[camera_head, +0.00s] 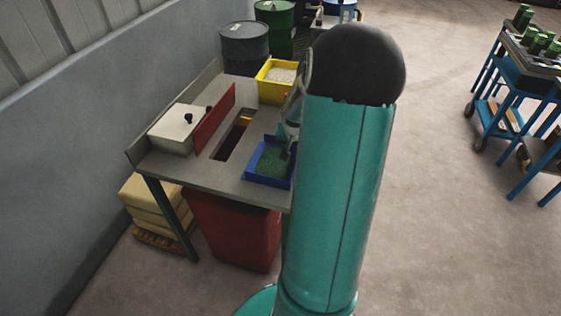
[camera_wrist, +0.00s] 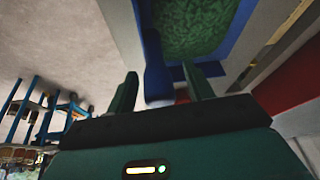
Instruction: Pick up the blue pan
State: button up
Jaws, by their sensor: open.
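The blue pan (camera_head: 262,181) sits at the near right edge of the grey table, with green granules inside. My arm hides its right part in the head view. In the wrist view the pan (camera_wrist: 236,38) fills the top, and a blue part of it (camera_wrist: 155,72), seemingly a handle or rim, reaches down between my fingers. My gripper (camera_wrist: 160,84) is open, with one finger to each side of that blue part. I cannot tell whether either finger touches it. In the head view the gripper is mostly hidden behind my arm.
The table (camera_head: 222,182) has a slot in its top, with a raised red lid (camera_head: 214,120) and a white box (camera_head: 178,128) beside it. A yellow bin (camera_head: 272,90) stands behind the pan. A red bin (camera_head: 235,228) stands below. Floor to the right is clear up to a blue cart (camera_head: 500,110).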

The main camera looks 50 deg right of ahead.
grip_shut()
jog(key=shift+r, duration=0.2)
